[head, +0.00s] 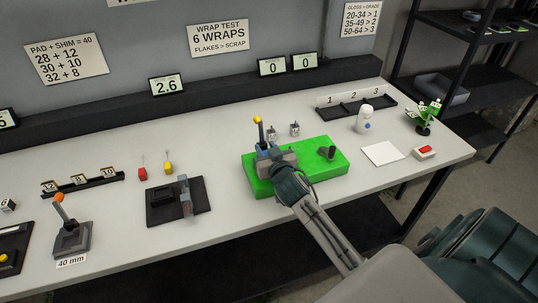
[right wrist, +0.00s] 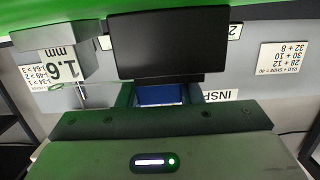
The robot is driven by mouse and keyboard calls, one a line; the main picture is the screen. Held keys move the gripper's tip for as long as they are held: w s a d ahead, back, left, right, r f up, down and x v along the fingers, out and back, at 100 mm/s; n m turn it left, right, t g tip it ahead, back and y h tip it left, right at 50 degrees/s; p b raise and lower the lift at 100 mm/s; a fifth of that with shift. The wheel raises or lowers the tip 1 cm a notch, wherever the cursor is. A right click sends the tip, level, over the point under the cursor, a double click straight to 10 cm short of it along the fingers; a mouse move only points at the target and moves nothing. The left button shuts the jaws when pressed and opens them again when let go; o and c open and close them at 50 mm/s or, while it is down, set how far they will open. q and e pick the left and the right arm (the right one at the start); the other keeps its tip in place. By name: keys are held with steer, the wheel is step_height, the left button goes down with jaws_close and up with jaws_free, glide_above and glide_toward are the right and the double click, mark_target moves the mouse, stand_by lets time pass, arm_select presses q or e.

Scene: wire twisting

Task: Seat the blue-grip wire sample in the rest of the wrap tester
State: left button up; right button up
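The wrap tester has a bright green base (head: 322,170) on the bench, with a yellow-knobbed lever (head: 257,121) at its back left and a dark knob (head: 327,152) at its right. My right gripper (head: 281,164) is low over the left part of the base, beside a grey block. In the right wrist view its two dark green fingers (right wrist: 160,95) stand on either side of the blue grip (right wrist: 159,95) and appear closed on it. The wire itself is hidden, and I cannot tell whether the sample touches the rest. My left gripper is not in view.
A grey block labelled 1.6 mm (right wrist: 58,52) and a black block (right wrist: 155,45) are close to the right gripper. Two small metal pieces (head: 294,129) stand behind the base. A white bottle (head: 364,121), white pad (head: 382,153) and red-button box (head: 424,152) are to its right.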

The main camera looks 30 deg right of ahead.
steer(key=shift+c, duration=0.8)
steer(key=shift+r+p, duration=0.8)
steer(key=shift+r, duration=0.05)
step_height(320, 180, up, 2)
steer(key=shift+p, duration=0.9)
steer(key=s+a+r+p, duration=0.1)
steer(key=s+a+p, duration=0.3)
steer(key=s+a, duration=0.7)
steer(key=w+d+r, duration=0.1)
steer(key=w+d, duration=0.2)
steer(key=w+d+r, duration=0.1)
steer(key=w+d, duration=0.2)
steer(key=w, duration=0.1)
steer(key=w+d+r, duration=0.1)
steer(key=w+d, duration=0.2)
steer(key=shift+w+d+r+b, duration=0.2)
steer(key=shift+d+r+b, duration=0.05)
steer(key=shift+r+b, duration=0.1)
steer(key=shift+w+d+r, duration=0.3)
steer(key=shift+d, duration=0.2)
